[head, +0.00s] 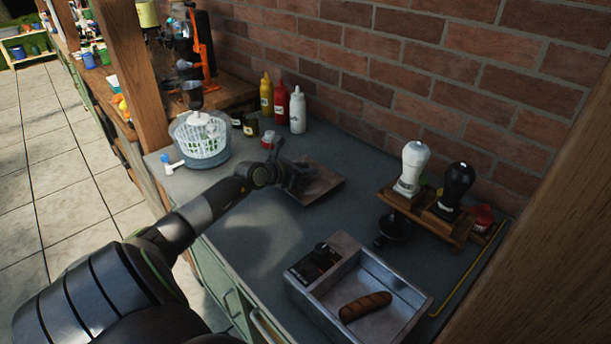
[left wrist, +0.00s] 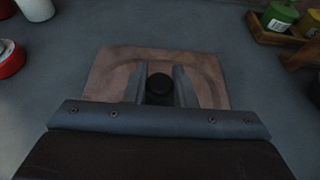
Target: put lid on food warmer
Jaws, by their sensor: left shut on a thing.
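The food warmer (head: 418,299) is an open rectangular metal box with a control panel on its left, at the lower right of the head view. A brown sausage (head: 365,306) lies inside it. The lid (head: 324,187) is a flat, brownish metal plate on or just above the grey counter, up and left of the warmer; I cannot tell if it touches. It also fills the middle of the left wrist view (left wrist: 208,72), with a black knob (left wrist: 160,84). My left gripper (head: 292,180) is shut on the knob, one finger each side. My right gripper is not in view.
A wooden stand (head: 440,222) with white and black dispensers is behind the warmer, a small black pan (head: 395,229) beside it. A salad spinner (head: 201,140) and sauce bottles (head: 297,110) stand at the back. Counter between lid and warmer is clear.

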